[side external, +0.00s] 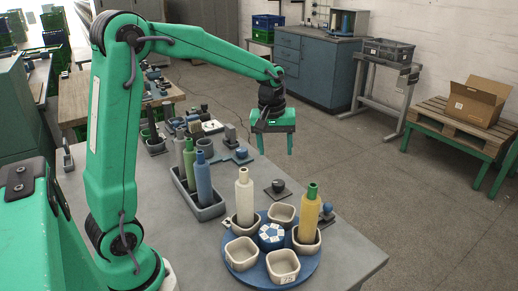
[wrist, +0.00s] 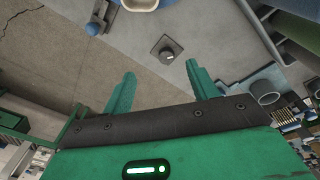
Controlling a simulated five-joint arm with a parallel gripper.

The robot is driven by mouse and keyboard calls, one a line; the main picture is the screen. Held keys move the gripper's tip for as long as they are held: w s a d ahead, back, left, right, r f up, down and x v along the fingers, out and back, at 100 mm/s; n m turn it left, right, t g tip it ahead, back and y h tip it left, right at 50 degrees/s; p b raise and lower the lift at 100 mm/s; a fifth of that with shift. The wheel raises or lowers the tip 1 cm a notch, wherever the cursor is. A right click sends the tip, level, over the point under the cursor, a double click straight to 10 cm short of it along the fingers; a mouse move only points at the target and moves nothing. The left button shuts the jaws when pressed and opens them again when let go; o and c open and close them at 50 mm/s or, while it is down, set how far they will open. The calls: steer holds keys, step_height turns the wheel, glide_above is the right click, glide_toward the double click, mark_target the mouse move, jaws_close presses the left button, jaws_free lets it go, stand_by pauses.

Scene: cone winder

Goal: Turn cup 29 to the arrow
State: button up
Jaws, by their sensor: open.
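A round blue turntable (side external: 307,268) carries several cream cups around a blue-and-white hub (side external: 271,236). The front cup (side external: 283,266) bears a tag that seems to read 75. The back-left cup (side external: 236,229) holds a white bottle-shaped cone (side external: 244,195) and has a small tag too small to read. The right cup (side external: 306,243) holds a yellow cone (side external: 308,217) with a green top. I cannot make out a cup marked 29 or an arrow. My gripper (side external: 276,147) is open and empty, above and behind the turntable; its fingers also show in the wrist view (wrist: 161,76).
A dark square plate with a knob (side external: 278,187) lies on the grey table behind the turntable; it also shows in the wrist view (wrist: 167,50). A grey tray (side external: 207,212) with green, blue and grey cones stands at left. Small blue fittings (side external: 236,158) lie behind it.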

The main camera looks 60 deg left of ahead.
mark_target(279, 183)
steer(key=w+a+f+n, duration=0.1)
steer(key=w+f, duration=0.1)
steer(key=f, duration=0.1)
steer(key=w+a+f+n+g, duration=0.1)
steer(key=a+f, duration=0.1)
steer(key=f, duration=0.1)
steer(key=w+a+f+n, duration=0.1)
steer(key=w+a+f, duration=0.1)
steer(key=shift+w+f+n+g, duration=0.3)
steer(key=shift+f+n, duration=0.1)
steer(key=shift+f, duration=0.1)
steer(key=shift+d+f, duration=0.1)
steer(key=shift+f, duration=3.7)
steer(key=c, duration=1)
